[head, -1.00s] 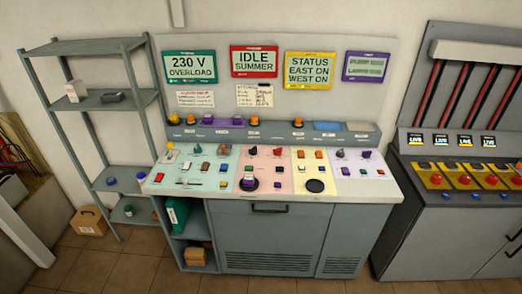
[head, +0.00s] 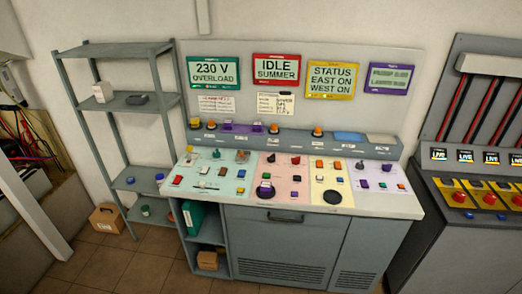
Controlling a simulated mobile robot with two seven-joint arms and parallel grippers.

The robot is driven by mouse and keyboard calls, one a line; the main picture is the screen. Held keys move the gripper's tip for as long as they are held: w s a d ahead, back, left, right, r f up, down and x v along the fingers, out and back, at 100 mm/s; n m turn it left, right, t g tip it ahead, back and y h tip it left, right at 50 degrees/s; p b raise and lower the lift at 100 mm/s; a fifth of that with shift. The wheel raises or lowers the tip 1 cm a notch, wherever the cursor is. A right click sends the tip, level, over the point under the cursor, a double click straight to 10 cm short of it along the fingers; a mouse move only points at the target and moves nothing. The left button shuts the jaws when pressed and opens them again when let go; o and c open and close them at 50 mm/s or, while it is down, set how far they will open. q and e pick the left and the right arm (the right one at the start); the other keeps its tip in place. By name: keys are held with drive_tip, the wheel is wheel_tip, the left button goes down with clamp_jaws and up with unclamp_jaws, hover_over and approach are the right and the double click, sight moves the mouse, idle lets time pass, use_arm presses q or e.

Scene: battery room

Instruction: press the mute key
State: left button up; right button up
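The control console (head: 300,224) stands against the wall, its sloped top split into pale green (head: 228,172), pink (head: 283,186), yellow (head: 333,182) and lavender (head: 376,172) panels. Many small coloured buttons, knobs and switches sit on them. Their labels are too small to read, so I cannot tell which is the mute key. A raised ledge (head: 290,141) behind the panels carries several orange-topped knobs and a purple part (head: 242,128). Neither of my grippers is in view.
A second console (head: 450,225) stands right. Tiled floor (head: 130,268) is open at front left.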

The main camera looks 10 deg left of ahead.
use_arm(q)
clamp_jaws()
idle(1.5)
